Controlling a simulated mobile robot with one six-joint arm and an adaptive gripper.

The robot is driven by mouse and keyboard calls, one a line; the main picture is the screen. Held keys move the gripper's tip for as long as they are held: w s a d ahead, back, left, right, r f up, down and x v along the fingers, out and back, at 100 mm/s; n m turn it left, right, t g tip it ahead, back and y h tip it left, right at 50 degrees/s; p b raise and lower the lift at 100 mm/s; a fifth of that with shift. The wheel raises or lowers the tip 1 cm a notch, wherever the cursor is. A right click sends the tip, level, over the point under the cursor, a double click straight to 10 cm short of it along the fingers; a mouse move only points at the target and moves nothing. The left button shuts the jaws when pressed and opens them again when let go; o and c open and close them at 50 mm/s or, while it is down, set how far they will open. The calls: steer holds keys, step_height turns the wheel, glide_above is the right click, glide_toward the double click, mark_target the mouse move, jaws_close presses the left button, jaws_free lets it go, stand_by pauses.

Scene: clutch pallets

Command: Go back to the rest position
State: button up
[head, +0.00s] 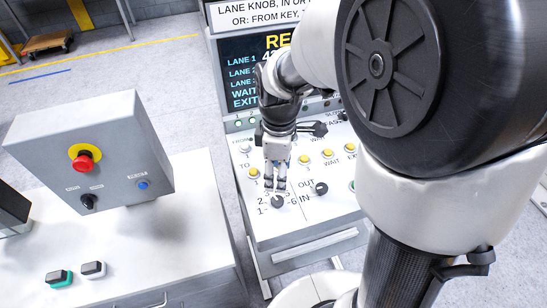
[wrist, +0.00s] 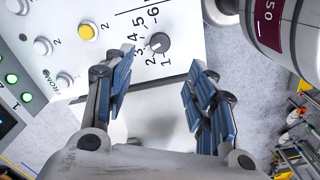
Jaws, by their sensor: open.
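My gripper (head: 275,182) is above the sloped white control panel (head: 273,227), near the numbered rotary knob (head: 277,201) at its lower part. In the wrist view my gripper (wrist: 155,95) shows two blue-padded fingers spread apart with nothing between them. The grey knob (wrist: 159,42) shows there beyond the fingertips, beside printed numbers, and the fingers appear apart from it. My arm hides part of the panel and the screen behind it in the head view.
A dark screen (head: 240,87) stands behind the panel. Another black knob (head: 321,188) and several lit yellow buttons are on the panel. At left, a grey box (head: 120,150) with a red stop button (head: 83,162) stands on a white bench (head: 190,245). Grey floor is open behind.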

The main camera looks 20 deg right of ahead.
steer(key=s+r+m+t+b, duration=0.2)
steer(key=s+r+m, duration=0.1)
steer(key=s+m, duration=0.3)
steer(key=s+r+m+t+b, duration=0.2)
steer(key=s+r+m, duration=0.2)
steer(key=s, duration=0.5)
steer(key=m, duration=0.2)
steer(key=shift+s+a+r+m+t+b, duration=0.15)
steer(key=shift+s+a+m+t+b, duration=0.05)
steer(key=shift+m+t+b, duration=0.1)
stand_by(0.4)
